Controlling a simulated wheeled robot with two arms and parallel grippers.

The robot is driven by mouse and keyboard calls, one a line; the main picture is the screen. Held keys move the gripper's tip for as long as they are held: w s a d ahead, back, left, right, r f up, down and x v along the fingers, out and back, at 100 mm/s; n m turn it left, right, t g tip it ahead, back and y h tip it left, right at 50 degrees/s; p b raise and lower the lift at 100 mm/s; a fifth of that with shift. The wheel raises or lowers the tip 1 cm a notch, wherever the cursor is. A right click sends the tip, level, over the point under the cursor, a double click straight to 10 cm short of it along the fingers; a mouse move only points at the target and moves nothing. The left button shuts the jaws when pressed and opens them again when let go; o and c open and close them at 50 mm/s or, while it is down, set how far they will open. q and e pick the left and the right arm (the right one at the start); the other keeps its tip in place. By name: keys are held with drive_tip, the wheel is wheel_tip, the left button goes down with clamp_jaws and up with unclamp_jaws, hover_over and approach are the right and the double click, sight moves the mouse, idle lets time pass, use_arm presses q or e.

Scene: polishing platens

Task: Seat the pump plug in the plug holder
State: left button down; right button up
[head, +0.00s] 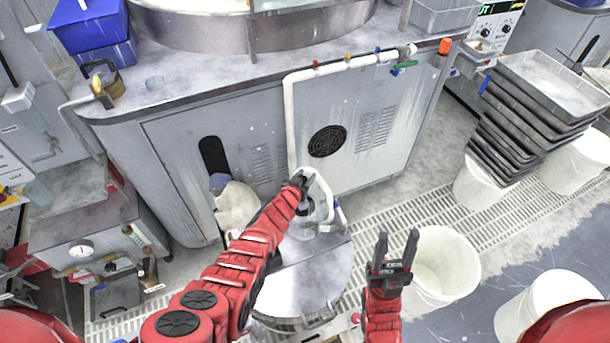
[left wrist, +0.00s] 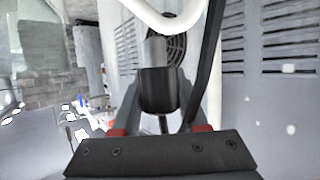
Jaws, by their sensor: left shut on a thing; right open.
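My left gripper (head: 301,183) is in front of the grey cabinet, above a round metal drum, with a white hose loop beside it. In the left wrist view, my left gripper (left wrist: 160,105) is shut on a dark cylindrical piece with a grey upper end, which I take to be the pump plug (left wrist: 158,90). A thin dark piece hangs below it. In the head view the plug is mostly hidden by the gripper. I cannot pick out the plug holder for certain in either view. My right gripper (head: 394,255) is open and empty, fingers up, beside a white bucket.
The metal drum (head: 318,275) stands on the floor grating. A white pipe (head: 290,120) runs down the cabinet front (head: 375,150), near a round vent (head: 327,141). White bucket (head: 445,262) and stacked grey trays (head: 520,120) stand right. A grey machine (head: 90,225) stands left.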

use_arm(q)
drive_tip(key=shift+r, duration=0.1)
wheel_tip(320, 180, down, 6)
drive_tip(key=b, duration=0.5)
drive_tip(key=shift+f+b, duration=1.65)
drive_tip(key=shift+b, duration=0.1)
idle(1.4)
drive_tip(key=shift+c, duration=1.8)
unclamp_jaws()
drive_tip(key=shift+s+r, duration=0.1)
drive_tip(key=p+v, duration=0.6)
drive_tip(key=p, duration=0.1)
drive_tip(key=p+v, duration=0.3)
drive_tip(key=shift+r+p, duration=0.3)
drive_tip(key=shift+p, duration=0.1)
drive_tip(key=p+v, duration=0.5)
drive_tip(key=v, duration=0.3)
drive_tip(key=shift+s+f, duration=0.15)
drive_tip(key=shift+f, duration=0.2)
